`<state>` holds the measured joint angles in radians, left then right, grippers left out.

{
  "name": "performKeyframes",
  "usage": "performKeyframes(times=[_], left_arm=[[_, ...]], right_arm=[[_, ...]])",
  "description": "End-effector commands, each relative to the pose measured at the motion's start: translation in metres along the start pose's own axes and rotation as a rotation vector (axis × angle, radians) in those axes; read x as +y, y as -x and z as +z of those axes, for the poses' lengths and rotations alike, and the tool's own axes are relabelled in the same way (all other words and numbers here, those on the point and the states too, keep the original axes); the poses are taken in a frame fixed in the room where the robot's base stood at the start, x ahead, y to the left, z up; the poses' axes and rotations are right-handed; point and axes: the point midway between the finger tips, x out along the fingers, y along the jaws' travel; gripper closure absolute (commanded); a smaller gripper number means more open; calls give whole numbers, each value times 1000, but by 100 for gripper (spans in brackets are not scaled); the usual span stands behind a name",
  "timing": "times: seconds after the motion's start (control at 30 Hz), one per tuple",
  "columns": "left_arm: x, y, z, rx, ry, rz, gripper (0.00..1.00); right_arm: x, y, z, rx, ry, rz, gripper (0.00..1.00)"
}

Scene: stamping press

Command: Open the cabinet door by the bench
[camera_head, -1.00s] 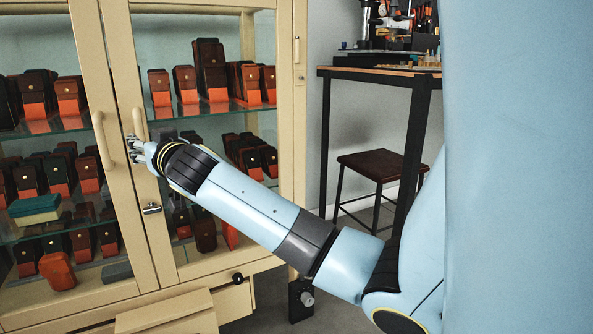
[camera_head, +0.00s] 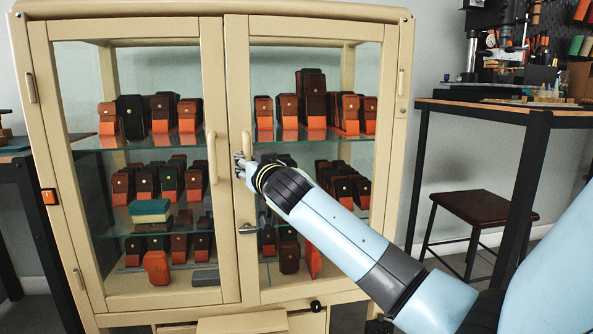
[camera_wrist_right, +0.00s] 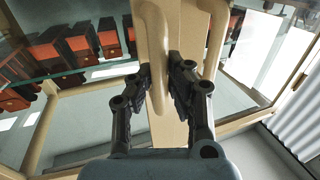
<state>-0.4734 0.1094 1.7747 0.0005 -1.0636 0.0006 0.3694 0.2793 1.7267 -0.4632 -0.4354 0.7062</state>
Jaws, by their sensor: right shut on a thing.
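The cream cabinet (camera_head: 215,28) has two glass doors, both looking shut. The left door has a vertical bar handle (camera_head: 212,158). The right door (camera_head: 238,90), on the side of the bench (camera_head: 510,107), has its own bar handle (camera_head: 247,147) by the middle seam. My right gripper (camera_head: 240,165) is at this right door handle. Part of the handle is hidden behind the gripper. My left gripper is out of view.
Glass shelves inside hold several brown and orange leather cases (camera_head: 312,95). A lock lever (camera_head: 247,228) sits below the handle. A stool (camera_head: 478,208) stands under the bench, right of the cabinet. Bare floor shows between them.

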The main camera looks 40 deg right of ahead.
Motion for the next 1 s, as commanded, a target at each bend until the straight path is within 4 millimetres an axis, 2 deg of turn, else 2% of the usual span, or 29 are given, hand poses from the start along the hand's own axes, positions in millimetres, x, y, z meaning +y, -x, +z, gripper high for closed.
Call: performKeyframes(times=[0.6, 1.0], left_arm=[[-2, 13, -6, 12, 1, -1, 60], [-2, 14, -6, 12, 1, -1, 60]], right_arm=[[-4, 67, 1, -5, 3, 4, 100], [-5, 74, 1, -3, 3, 4, 100]])
